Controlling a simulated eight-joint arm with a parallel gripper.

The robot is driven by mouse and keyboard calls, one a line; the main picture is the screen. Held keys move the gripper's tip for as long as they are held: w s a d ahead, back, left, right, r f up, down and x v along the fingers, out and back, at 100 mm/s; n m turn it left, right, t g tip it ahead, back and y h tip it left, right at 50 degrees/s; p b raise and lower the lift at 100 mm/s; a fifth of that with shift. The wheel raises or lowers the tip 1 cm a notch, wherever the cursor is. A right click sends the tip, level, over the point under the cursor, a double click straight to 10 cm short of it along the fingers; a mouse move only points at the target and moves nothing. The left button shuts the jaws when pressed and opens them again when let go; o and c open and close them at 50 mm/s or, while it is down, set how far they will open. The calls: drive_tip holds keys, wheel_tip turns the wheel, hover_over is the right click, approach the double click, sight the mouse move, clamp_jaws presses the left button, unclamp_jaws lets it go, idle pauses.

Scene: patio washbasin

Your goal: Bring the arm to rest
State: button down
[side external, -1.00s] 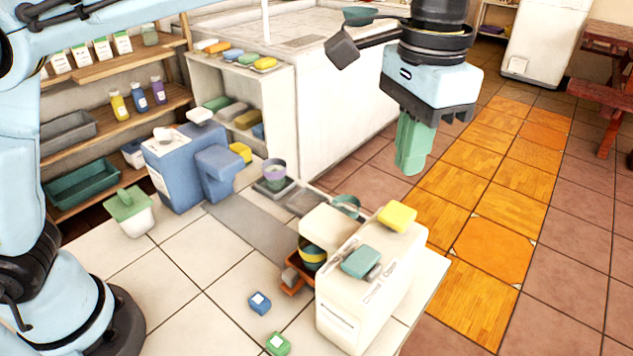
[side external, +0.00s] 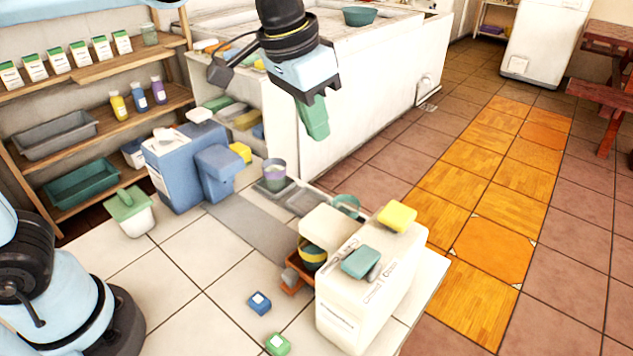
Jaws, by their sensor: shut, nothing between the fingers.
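My gripper (side external: 314,119) hangs in the air at the upper middle of the side external view, fingers pointing down. Its green fingers are together and hold nothing. It is in front of the white counter block, above and apart from everything on the tiled work surface (side external: 190,290). My arm's base stands at the lower left of the view. Most of the arm between base and wrist is out of the picture.
A cream cabinet (side external: 365,310) with a yellow sponge (side external: 397,216) and a teal sponge (side external: 361,262) stands at front right. A blue container (side external: 175,170), a green-lidded bin (side external: 130,212) and wooden shelves (side external: 110,120) are left. Small blue (side external: 260,303) and green (side external: 277,344) blocks lie in front.

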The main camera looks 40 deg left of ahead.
drive_tip(key=s+a+f+n+t, duration=0.1)
drive_tip(key=s+a+f+t, duration=0.1)
drive_tip(key=a+f, duration=0.3)
drive_tip(key=s+a+f+n+t+y, duration=0.1)
drive_tip(key=s+a+f+n+t, duration=0.1)
drive_tip(key=s+a+f, duration=0.3)
drive_tip(key=a, duration=0.3)
drive_tip(key=shift+s+a, duration=0.2)
drive_tip(key=shift+a, duration=0.1)
